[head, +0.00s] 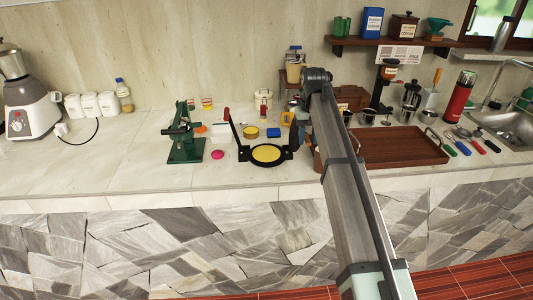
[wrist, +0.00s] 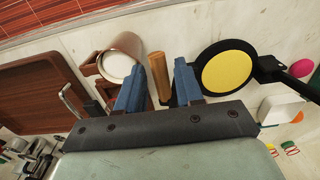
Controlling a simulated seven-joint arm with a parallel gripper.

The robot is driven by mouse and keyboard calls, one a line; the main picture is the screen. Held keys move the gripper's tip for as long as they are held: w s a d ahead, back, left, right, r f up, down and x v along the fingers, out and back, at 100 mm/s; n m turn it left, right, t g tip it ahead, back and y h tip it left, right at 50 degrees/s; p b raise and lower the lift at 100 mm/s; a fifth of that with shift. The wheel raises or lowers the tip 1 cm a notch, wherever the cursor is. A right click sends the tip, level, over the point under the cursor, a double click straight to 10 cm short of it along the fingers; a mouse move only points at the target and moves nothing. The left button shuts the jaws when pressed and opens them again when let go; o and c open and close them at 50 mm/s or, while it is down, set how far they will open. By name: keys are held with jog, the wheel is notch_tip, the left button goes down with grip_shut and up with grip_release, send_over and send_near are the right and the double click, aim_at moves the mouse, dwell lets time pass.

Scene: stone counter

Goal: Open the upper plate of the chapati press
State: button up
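The chapati press, a low black round press (head: 267,164), stands on the counter with a flat yellow disc (head: 266,153) on it. A dark bar with a red grip (head: 227,114) rises at its left. In the wrist view the press (wrist: 199,49) is at the upper right, its yellow disc (wrist: 229,71) facing up. I cannot tell whether this disc is the upper plate. My gripper (wrist: 159,66) has two blue fingers spread apart. A wooden cylinder (wrist: 157,78) shows between them, with no clear contact.
A brown cup (wrist: 125,45) stands beside the left finger. A wooden tray (head: 405,146) lies on the right. A green press (head: 185,148) and a pink disc (head: 217,154) are on the left. The counter further left is fairly clear.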

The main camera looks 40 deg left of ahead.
jog(key=shift+r, duration=2.4)
